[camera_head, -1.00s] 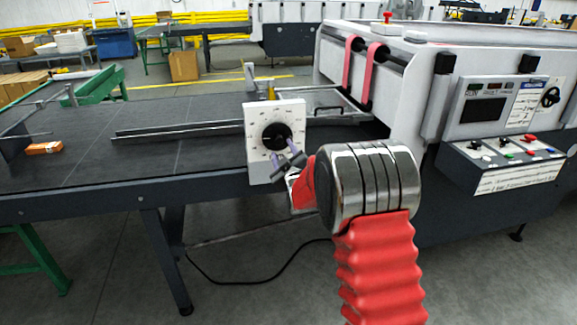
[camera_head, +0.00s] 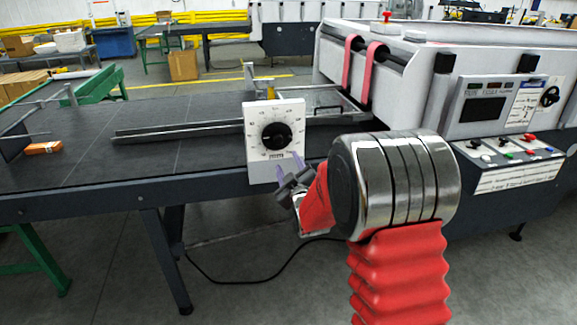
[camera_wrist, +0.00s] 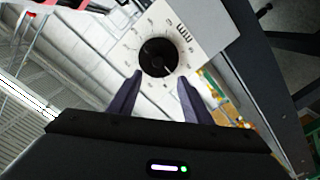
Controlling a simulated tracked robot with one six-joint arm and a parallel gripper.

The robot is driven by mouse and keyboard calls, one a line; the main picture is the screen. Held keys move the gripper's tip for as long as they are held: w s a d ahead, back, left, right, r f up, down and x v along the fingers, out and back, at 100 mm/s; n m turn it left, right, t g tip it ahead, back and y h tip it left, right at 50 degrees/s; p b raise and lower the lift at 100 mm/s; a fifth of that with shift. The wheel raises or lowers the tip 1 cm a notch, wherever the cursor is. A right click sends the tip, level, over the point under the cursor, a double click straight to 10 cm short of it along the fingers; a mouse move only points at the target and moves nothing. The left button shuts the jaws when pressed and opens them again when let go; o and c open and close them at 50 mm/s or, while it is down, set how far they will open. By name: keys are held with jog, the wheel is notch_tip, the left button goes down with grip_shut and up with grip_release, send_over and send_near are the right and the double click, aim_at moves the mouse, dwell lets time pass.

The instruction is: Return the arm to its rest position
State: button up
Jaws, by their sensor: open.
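My gripper (camera_head: 287,171) is in front of the lower part of the white dial plate on the folder gluer's table edge. In the wrist view my gripper (camera_wrist: 154,98) shows two purple-grey fingers spread apart with nothing between them. The black dial knob (camera_head: 277,136) sits on the white plate (camera_head: 259,112). In the wrist view the knob (camera_wrist: 158,56) lies just beyond the fingertips, apart from them. My red-sleeved arm with its metal joint rises from the bottom right of the head view and hides part of the machine's side.
The folder gluer (camera_head: 480,75) stands at right, with a button panel (camera_head: 505,150). Its dark table (camera_head: 90,130) stretches left, holding a small orange box (camera_head: 43,147) and a metal rail (camera_head: 180,131). A black cable lies on the floor below. The floor in front is open.

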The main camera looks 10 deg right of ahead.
jog(key=s+f+m+g, duration=0.3)
jog(key=s+f+g, duration=0.15)
jog(key=f, duration=0.65)
jog(key=s+f+m+g, duration=0.2)
jog(key=s+g, duration=0.3)
jog(key=s, duration=0.3)
jog(key=s+r+m+g, duration=0.1)
jog(key=s+r, duration=0.4)
jog(key=s, duration=0.6)
jog(key=s+a+r+m+g, duration=0.1)
jog(key=s+r, duration=0.4)
jog(key=s, duration=0.6)
jog(key=s+a+r+g, duration=0.1)
jog(key=s+r, duration=0.5)
jog(key=s, duration=0.5)
jog(key=shift+m, duration=0.4)
jog(key=shift+c, duration=0.6)
